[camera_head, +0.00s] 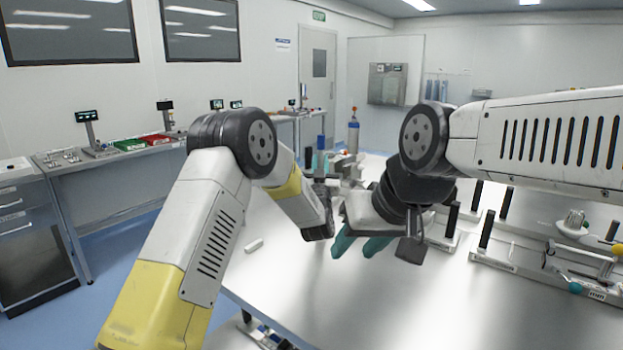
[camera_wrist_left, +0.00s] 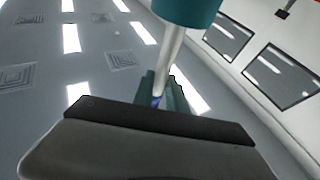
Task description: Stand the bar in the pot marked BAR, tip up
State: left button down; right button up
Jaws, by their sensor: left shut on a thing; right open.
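The bar (camera_wrist_left: 172,50) shows in the left wrist view as a pale metal shaft with a thick teal part (camera_wrist_left: 187,10) at the top of the picture. My left gripper (camera_wrist_left: 163,92) is shut on the shaft between its teal fingers. The wrist view looks toward the ceiling. In the head view my left gripper (camera_head: 324,168) is small, and the bar cannot be made out clearly. My right gripper (camera_head: 363,246) is open and empty, its teal fingers above the table, lower and to the right of my left one. I cannot make out the pot marked BAR.
The grey table (camera_head: 300,285) has clear room in front. Racks with black posts (camera_head: 487,228) and a white-handled tool (camera_head: 573,225) stand at the right. A side bench (camera_head: 125,175) runs along the left wall.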

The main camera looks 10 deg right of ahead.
pick_arm(q)
jog(key=shift+f, duration=2.5)
jog(key=c, duration=1.3)
grip_release()
jog(key=shift+c, duration=0.2)
